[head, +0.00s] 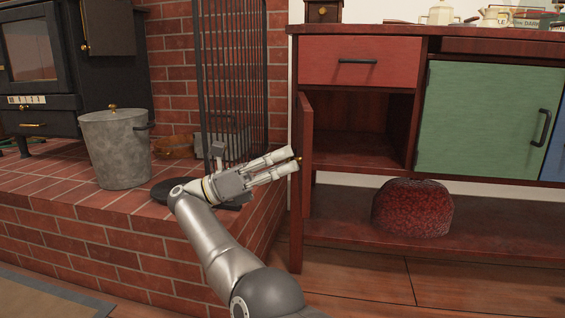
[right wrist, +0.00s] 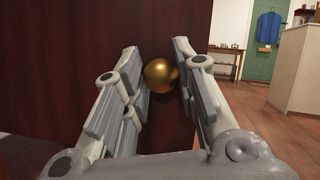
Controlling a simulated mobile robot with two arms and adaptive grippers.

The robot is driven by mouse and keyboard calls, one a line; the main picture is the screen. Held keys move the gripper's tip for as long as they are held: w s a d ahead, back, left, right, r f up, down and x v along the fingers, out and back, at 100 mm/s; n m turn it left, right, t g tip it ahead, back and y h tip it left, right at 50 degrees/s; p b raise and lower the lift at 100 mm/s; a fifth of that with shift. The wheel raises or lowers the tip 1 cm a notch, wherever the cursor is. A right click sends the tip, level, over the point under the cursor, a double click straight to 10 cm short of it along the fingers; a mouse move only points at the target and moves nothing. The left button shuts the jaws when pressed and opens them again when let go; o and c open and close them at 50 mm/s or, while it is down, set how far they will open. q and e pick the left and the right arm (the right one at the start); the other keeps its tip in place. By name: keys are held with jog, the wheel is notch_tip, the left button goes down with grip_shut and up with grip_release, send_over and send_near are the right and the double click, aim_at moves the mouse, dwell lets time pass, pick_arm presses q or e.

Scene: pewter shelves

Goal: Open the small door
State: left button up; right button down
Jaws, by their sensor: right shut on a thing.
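The small door (head: 302,190) is a dark red-brown panel on the left side of the cabinet. It stands swung outward, seen nearly edge-on in the head view, with the cabinet's inside showing beside it. In the right wrist view the door (right wrist: 75,60) fills the left and middle, with a round brass knob (right wrist: 160,75) on it. My right gripper (head: 294,158) reaches the knob from the left. Its fingers (right wrist: 160,78) are closed around the knob. My left gripper is not in view.
A red drawer (head: 330,60) sits above the open compartment (head: 365,150). A green sliding panel (head: 480,120) is to the right. A dark red pouf (head: 412,208) lies on the lower shelf. A metal bucket (head: 115,150) and black fire screen (head: 230,70) stand on the brick hearth at left.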

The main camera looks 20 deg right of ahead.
jog(key=c, duration=1.1)
grip_release()
jog(key=shift+c, duration=0.2)
notch_tip(320, 180, up, 10)
jog(key=shift+a+f, duration=0.1)
